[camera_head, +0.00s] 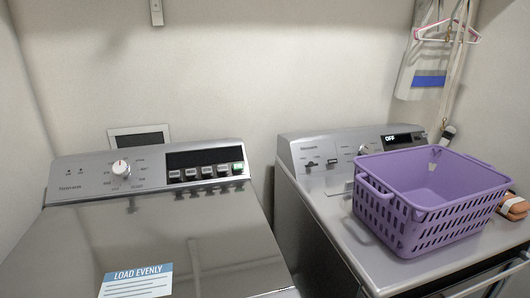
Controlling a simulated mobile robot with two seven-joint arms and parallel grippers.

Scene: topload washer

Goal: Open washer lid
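The topload washer (78,222) stands at the left, with a control panel along its back that holds a round knob and a row of buttons. Its glossy grey lid (215,235) looks shut and lies flat in front of the panel. A blue and white "LOAD EVENLY" label (137,281) is on the lid near the bottom edge of the picture. The front edge of the lid is out of the picture. Neither of my grippers is in view.
A second machine (330,225) stands at the right with a gap between it and the washer. A purple laundry basket (405,235) and an orange-brown item (514,207) sit on it.

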